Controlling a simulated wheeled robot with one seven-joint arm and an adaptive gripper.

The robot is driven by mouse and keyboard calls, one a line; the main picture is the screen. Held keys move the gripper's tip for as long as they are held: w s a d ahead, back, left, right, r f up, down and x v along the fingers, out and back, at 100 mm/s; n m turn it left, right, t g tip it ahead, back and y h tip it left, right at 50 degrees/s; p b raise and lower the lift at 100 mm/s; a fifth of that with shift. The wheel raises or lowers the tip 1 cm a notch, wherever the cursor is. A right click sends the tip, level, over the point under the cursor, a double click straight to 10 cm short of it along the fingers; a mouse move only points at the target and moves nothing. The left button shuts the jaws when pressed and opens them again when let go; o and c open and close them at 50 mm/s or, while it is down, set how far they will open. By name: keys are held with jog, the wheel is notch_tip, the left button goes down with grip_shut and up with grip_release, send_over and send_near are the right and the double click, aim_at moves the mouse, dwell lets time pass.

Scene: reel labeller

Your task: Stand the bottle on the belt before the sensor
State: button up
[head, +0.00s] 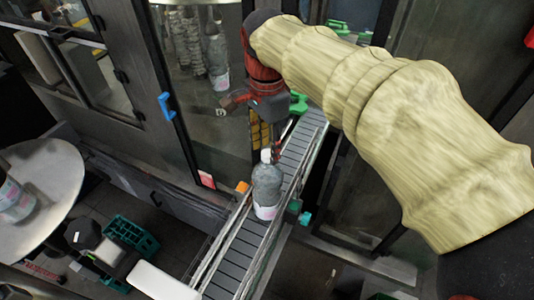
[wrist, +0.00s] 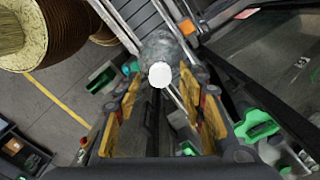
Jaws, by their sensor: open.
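A grey, clear bottle (head: 267,187) with a white cap and a pale label stands upright on the slatted belt (head: 238,262). It is between an orange block (head: 242,187) on one rail and a green and teal block (head: 298,212) on the other; I cannot tell which is the sensor. My gripper (head: 272,146) is just behind and above the bottle, partly hidden by its own wrist. In the wrist view its yellow-padded fingers (wrist: 162,92) are apart, with the bottle's white cap (wrist: 160,75) in line with the gap near the tips. Whether they touch the bottle is unclear.
Metal rails run along both sides of the belt. A glass-doored machine (head: 150,110) with a blue handle stands to the left. Another bottle (head: 14,203) is on a round table (head: 55,175) at far left. A green crate (head: 132,235) is on the floor.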

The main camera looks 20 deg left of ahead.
notch_tip(320, 180, up, 9)
jog(key=shift+f, duration=0.2)
jog(key=shift+d, duration=0.1)
jog(key=s+d+f+n+t+y, duration=0.1)
jog(key=s+d+n+t, duration=0.15)
jog(key=d, duration=1.85)
jog(key=s+d+f+n+t, duration=0.1)
jog(key=s+d+f+n, duration=0.1)
jog(key=s+d+f, duration=0.3)
jog(key=s+d+f+n+t+h, duration=0.1)
jog(key=s+d+f+n+t, duration=0.1)
jog(key=s+d+f, duration=0.3)
jog(key=d+n, duration=0.1)
jog(key=d, duration=0.3)
jog(key=shift+d, duration=0.15)
jog(key=shift+f, duration=0.1)
